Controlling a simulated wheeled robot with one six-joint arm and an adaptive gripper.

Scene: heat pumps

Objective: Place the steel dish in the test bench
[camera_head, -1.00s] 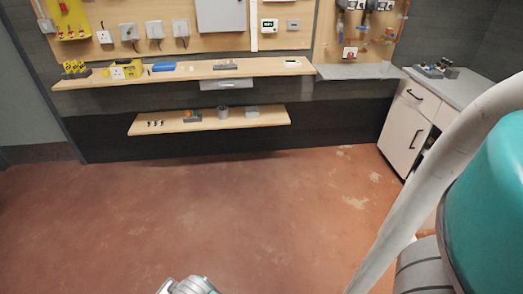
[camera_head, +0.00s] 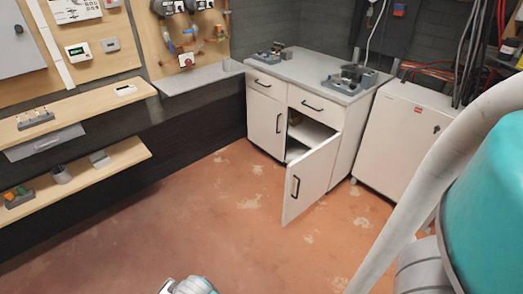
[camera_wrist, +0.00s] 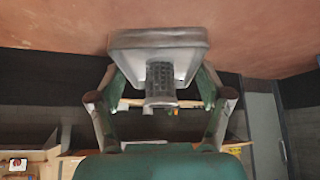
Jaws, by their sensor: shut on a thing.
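In the wrist view, my gripper (camera_wrist: 160,78) is shut on the steel dish (camera_wrist: 190,41), a shallow, grey metal piece with a rounded rectangular rim. A dark ridged cylinder shows at its middle, between the two fingers. The dish is not visible in the head view. No bench there is marked as the test bench. A white cabinet with a grey worktop (camera_head: 318,76) stands at the back, with small grey fixtures on it. A grey ledge (camera_head: 200,80) runs to its left, under a board of gauges and pipes.
The lower cabinet door (camera_head: 312,180) hangs open into the room. A white metal box (camera_head: 395,140) stands right of the cabinet. Wooden shelves (camera_head: 75,180) holding small parts line the left wall. The reddish floor (camera_head: 200,235) in front is clear.

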